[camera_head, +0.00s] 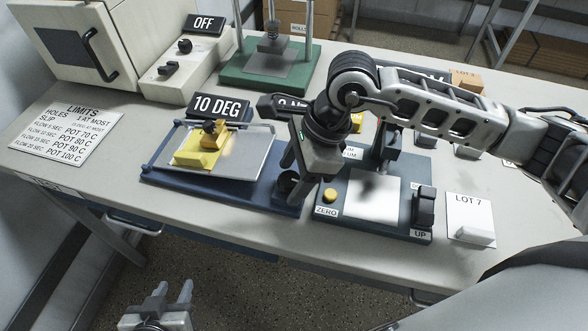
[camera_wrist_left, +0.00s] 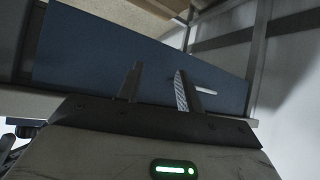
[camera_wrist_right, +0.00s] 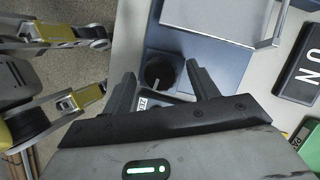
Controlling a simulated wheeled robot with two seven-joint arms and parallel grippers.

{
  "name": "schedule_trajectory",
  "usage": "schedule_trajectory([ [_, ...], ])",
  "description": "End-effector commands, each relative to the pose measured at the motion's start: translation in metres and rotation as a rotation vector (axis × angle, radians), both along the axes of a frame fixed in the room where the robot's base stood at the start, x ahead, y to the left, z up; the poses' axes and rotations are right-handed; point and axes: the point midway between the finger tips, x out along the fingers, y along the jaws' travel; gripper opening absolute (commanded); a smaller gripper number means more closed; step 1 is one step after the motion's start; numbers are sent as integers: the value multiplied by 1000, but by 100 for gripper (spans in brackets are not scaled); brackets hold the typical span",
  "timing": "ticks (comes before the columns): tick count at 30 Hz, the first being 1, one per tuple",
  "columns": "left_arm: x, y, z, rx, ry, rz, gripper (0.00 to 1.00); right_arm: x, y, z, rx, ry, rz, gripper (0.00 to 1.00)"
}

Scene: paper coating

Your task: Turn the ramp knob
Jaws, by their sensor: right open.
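The blue ramp base (camera_head: 225,198) carries a tilted grey plate and stands left of centre in the head view. A dark round knob (camera_head: 287,183) sits at its front right corner. In the right wrist view the knob (camera_wrist_right: 160,70) has a pale mark and lies between the fingers. My right gripper (camera_head: 294,172) is open, close above the knob; contact cannot be told. Its fingers also show in the right wrist view (camera_wrist_right: 161,82). My left gripper (camera_head: 173,291) is open and empty, below the table's front edge.
A yellow block (camera_head: 198,150) rests on the ramp plate, with a 10 DEG sign (camera_head: 218,106) behind. A scale (camera_head: 372,200) with a yellow ZERO button (camera_head: 330,195) stands right of the knob. A green-based stand (camera_head: 262,80) is behind. A limits card (camera_head: 66,130) lies left.

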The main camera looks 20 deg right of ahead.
Motion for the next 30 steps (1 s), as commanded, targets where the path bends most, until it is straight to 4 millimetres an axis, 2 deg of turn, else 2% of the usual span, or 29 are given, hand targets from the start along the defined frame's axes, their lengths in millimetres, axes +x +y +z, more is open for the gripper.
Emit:
schedule_trajectory([
  [2,0,0,0,-1,0,1,36,0,0,0,0,0,0,56],
  [6,0,0,1,-1,0,1,36,0,0,0,0,0,0,18],
  [7,0,0,1,-1,0,1,36,0,0,0,0,0,0,14],
  [20,-2,-1,-8,-5,5,1,36,-1,0,-2,0,-2,-74,15],
  [30,-1,-7,-25,-20,-4,-8,36,-2,1,-4,1,-6,-335,15],
])
